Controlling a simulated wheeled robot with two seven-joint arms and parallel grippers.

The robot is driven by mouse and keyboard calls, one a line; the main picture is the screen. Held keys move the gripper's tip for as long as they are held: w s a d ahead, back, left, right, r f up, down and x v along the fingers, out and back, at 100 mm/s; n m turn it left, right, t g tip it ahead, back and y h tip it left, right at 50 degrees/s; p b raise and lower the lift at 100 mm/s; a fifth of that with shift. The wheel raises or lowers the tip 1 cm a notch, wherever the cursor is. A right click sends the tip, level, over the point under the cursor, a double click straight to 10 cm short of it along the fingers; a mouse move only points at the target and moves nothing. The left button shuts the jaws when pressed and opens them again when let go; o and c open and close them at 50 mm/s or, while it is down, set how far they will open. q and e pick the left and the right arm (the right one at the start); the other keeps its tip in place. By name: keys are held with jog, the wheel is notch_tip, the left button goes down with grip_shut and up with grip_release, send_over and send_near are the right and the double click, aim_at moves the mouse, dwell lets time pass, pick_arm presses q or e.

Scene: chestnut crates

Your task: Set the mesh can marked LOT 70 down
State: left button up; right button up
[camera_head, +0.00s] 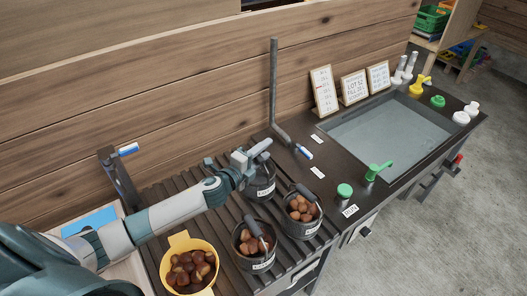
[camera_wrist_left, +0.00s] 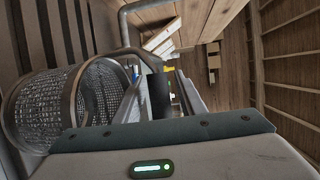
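A mesh can (camera_wrist_left: 42,108) with a metal rim fills the left of the left wrist view. I see no chestnuts through its mesh. A dark handle grip (camera_wrist_left: 158,95) stands between the fingers of my left gripper (camera_wrist_left: 160,88), which look closed on it. In the head view my left gripper (camera_head: 254,154) is over this can (camera_head: 264,185), at the back of the slatted rack. The can hangs or stands just below the fingers; I cannot tell whether its base touches the slats. Its label is too small to read. My right gripper is not in view.
Two dark cans with chestnuts (camera_head: 258,262) (camera_head: 312,229) stand close by on the slatted rack (camera_head: 227,222). A yellow bowl (camera_head: 172,243) of chestnuts is at the front left. A bent grey pipe (camera_head: 273,85) rises behind. A sink (camera_head: 385,130) and written signs (camera_head: 324,90) are to the right.

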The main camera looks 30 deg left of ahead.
pick_arm(q)
jog(key=shift+r, duration=0.15)
jog(key=shift+s, duration=0.1)
jog(key=b+v, duration=0.3)
jog(key=v, duration=0.8)
jog(key=shift+s, duration=0.4)
jog(key=shift+r, duration=0.1)
dwell(1.6)
